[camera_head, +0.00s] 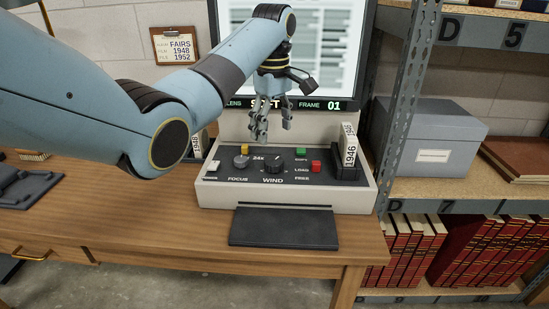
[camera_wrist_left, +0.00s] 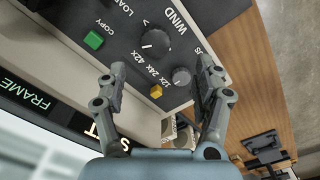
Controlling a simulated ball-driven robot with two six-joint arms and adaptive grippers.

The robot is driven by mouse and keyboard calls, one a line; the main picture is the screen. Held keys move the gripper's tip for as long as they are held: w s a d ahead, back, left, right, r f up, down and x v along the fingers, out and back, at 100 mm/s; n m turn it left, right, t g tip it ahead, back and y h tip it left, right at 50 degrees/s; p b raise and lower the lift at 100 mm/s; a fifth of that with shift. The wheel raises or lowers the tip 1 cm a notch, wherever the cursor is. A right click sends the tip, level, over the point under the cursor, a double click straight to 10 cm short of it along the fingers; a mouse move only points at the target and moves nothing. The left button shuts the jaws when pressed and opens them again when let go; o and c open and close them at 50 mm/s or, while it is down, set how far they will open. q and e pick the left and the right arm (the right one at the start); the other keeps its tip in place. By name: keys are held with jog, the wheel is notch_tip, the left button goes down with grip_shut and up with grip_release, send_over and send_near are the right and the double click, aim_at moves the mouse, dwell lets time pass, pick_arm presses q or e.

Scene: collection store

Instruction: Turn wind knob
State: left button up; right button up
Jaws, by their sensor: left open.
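The wind knob (camera_head: 275,165) is a black round dial on the dark panel of the microfilm reader (camera_head: 225,192), above the word WIND. It also shows in the left wrist view (camera_wrist_left: 156,41), with a white mark on it. My left gripper (camera_head: 272,131) is open and empty. It hangs above the back of the panel, in front of the screen, apart from the knob. In the left wrist view its fingers (camera_wrist_left: 160,82) are spread, with the knob beyond the fingertips. My right gripper is not in view.
Near the knob are a grey focus knob (camera_head: 241,161), a yellow button (camera_head: 245,149), a green button (camera_head: 301,151) and a red button (camera_head: 316,166). A box labelled 1946 (camera_head: 349,152) stands at the panel's right. A metal shelf post (camera_head: 398,110) rises right of the desk.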

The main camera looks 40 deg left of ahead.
aim_at(274, 161)
pick_arm(q)
jog(key=shift+n, duration=0.4)
jog(key=f, duration=0.3)
jog(key=f+b, duration=0.1)
jog(key=f, duration=0.5)
jog(key=shift+w+a+f, duration=0.1)
jog(key=shift+w+f, duration=0.05)
jog(key=shift+w, duration=0.25)
